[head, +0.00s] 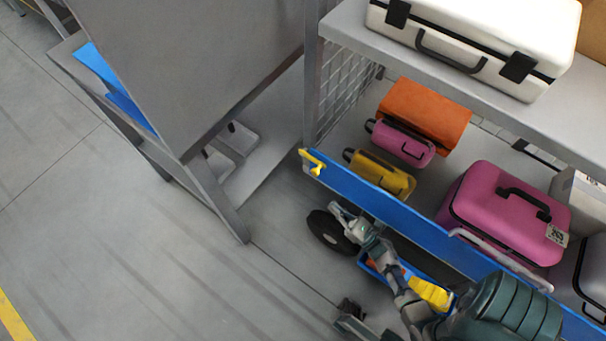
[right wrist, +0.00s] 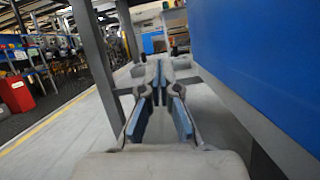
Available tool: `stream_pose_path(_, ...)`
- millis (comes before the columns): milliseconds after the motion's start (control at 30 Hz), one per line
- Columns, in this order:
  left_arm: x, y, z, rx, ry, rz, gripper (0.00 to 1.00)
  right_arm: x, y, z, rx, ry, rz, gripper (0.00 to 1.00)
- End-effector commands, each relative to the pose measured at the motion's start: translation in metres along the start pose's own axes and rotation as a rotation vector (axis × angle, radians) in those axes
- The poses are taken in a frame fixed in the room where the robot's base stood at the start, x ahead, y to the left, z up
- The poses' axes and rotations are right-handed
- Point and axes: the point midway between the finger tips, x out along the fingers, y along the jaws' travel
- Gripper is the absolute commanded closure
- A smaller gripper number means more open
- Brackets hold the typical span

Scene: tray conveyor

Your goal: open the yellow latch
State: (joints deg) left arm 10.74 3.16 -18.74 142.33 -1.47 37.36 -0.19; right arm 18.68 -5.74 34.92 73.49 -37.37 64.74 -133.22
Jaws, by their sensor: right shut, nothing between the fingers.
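The yellow latch (head: 313,163) sits at the left end of the long blue bar (head: 375,202) across the front of the shelf cart in the head view. My right gripper (head: 335,207) is in front of the bar, below and slightly right of the latch, apart from it. In the right wrist view its fingers (right wrist: 160,92) are shut and empty, with a large blue panel (right wrist: 262,60) close on the right. The latch is not visible there. A dark part at the bottom of the head view seems to be my left gripper (head: 350,307); its finger state is unclear.
Behind the bar are a yellow case (head: 379,174), a small pink case (head: 402,144), an orange case (head: 424,112) and a large pink case (head: 508,208). A white case (head: 475,40) lies on the upper shelf. A grey panelled stand (head: 190,70) is left; the floor between is clear.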

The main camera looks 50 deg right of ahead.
Motion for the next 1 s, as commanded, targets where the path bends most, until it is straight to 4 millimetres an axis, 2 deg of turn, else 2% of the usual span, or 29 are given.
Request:
stream_pose_path(300,0.000,0.001,0.000,0.000,0.001,0.001,1.00,-0.003,-0.002,-0.002,-0.021,0.005,-0.003,1.00)
stream_pose_path(467,0.000,0.001,0.001,0.000,0.001,0.001,1.00,0.004,-0.002,-0.002,-0.020,0.004,-0.003,1.00)
stream_pose_path(567,-0.001,0.000,0.003,-0.001,0.001,0.001,1.00,0.018,-0.002,-0.002,-0.020,0.003,-0.002,1.00)
stream_pose_path(967,-0.002,0.000,0.008,0.001,0.011,0.006,1.00,0.100,-0.002,-0.003,-0.020,0.004,-0.003,1.00)
stream_pose_path(1000,0.005,0.001,0.004,0.001,0.026,0.010,1.00,0.100,-0.002,0.007,-0.021,0.003,-0.003,1.00)
